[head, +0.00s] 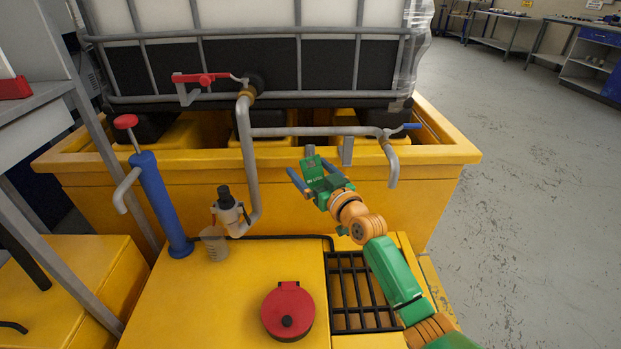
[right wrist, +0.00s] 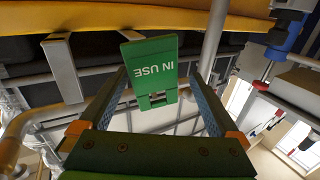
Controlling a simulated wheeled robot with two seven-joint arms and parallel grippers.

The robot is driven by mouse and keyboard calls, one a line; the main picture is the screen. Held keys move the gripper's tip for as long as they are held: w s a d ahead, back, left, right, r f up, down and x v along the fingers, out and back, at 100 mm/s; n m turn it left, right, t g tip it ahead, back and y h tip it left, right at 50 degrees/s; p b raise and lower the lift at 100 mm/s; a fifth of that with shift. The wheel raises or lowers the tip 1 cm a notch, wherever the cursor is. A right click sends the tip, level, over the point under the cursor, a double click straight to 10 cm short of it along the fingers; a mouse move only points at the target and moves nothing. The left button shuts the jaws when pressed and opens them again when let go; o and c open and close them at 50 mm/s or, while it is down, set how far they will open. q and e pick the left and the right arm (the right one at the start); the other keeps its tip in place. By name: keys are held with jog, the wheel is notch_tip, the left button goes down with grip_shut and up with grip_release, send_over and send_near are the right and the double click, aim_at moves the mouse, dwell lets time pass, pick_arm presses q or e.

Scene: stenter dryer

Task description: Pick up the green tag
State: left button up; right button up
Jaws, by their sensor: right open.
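The green tag (right wrist: 150,62) shows in the right wrist view with "IN USE" in white letters, upside down in that picture. It has a small slot at its lower end there. In the head view it is a small green patch (head: 312,168) in front of the yellow bund wall. My right gripper (head: 306,164) is open, with its two blue fingers on either side of the tag. In the right wrist view the fingers (right wrist: 157,72) flank the tag with gaps visible at both sides. What supports the tag is unclear. My left gripper is not in view.
Grey pipework (head: 247,160) with a red-handled valve (head: 203,79) and a blue-handled valve (head: 404,127) stands close by. A blue hand pump (head: 163,200), a clear beaker (head: 214,244) and a red lid (head: 288,311) are on the yellow platform. The floor at right is clear.

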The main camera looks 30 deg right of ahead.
jog(key=c, duration=1.5)
jog(key=shift+r, duration=0.3)
jog(key=shift+c, duration=0.2)
jog(key=shift+s+p, duration=0.3)
jog(key=shift+p, duration=0.05)
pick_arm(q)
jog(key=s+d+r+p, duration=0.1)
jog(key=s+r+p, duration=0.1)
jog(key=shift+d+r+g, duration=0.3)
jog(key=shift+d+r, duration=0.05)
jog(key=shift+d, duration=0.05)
pick_arm(e)
jog(key=s, duration=1.7)
jog(key=shift+s+d, duration=0.25)
